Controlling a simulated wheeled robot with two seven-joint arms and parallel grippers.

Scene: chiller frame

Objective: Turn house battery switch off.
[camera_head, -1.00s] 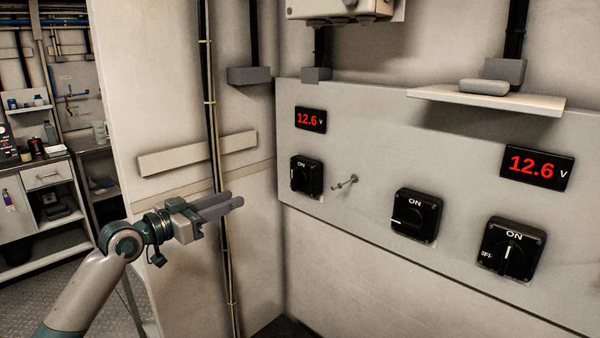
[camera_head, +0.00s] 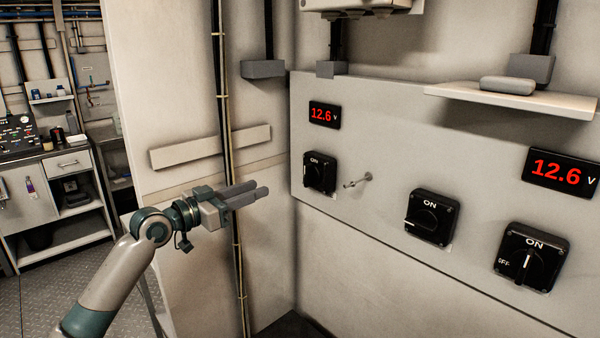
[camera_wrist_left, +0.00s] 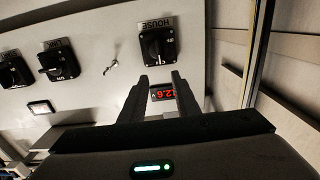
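The house battery switch (camera_head: 319,172) is a black rotary switch at the left end of the grey panel, below a red 12.6 V display (camera_head: 324,115). In the left wrist view the switch (camera_wrist_left: 158,46) shows upside down, with a HOUSE label beside it. Its knob looks roughly upright, in line with ON; its exact angle is hard to read. My left gripper (camera_head: 262,191) is left of the switch, apart from it and empty. In the left wrist view its fingers (camera_wrist_left: 160,78) are spread, pointing toward the panel. My right gripper is not in view.
A small metal toggle (camera_head: 357,181) sticks out right of the house switch. Two more black switches (camera_head: 432,217) (camera_head: 531,257) are farther right, under a shelf (camera_head: 515,100). A cable run (camera_head: 224,110) and ledge (camera_head: 210,147) are on the left wall behind my gripper.

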